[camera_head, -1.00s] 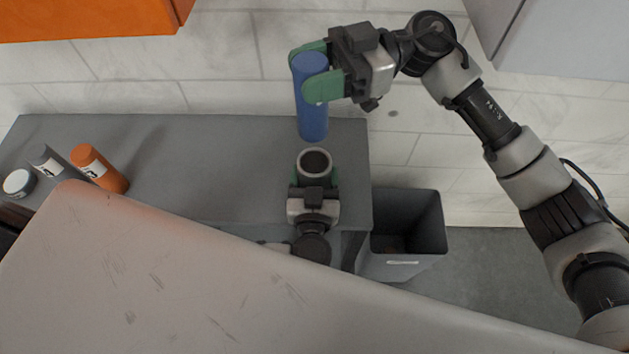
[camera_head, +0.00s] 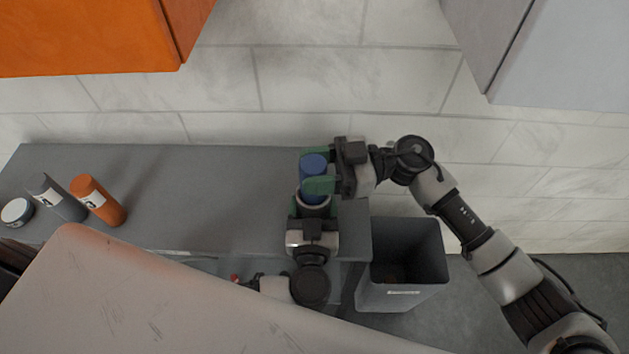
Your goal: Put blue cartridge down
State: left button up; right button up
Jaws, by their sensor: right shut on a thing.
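The blue cartridge (camera_head: 313,165) is upright in the middle of the head view. My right gripper (camera_head: 318,172) is shut on it, with green fingers on either side. Directly below it is a round grey container (camera_head: 313,210) with an open top. My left gripper (camera_head: 312,212), coming up from below, has its fingers around this container. The cartridge's lower end overlaps the container's mouth. It looks lined up with the opening, but I cannot tell how deep it sits.
The grey counter (camera_head: 200,205) is clear in the middle. A dark bin (camera_head: 402,262) is right of the counter. An orange cabinet (camera_head: 90,35) hangs upper left.

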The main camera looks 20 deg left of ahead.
jog(key=shift+f, duration=2)
jog(key=o, duration=1.3)
jog(key=shift+f, duration=0.15)
jog(key=shift+w+d, duration=0.15)
jog(key=shift+d, duration=0.1)
jog(key=v, duration=1.1)
jog(key=shift+d, duration=0.2)
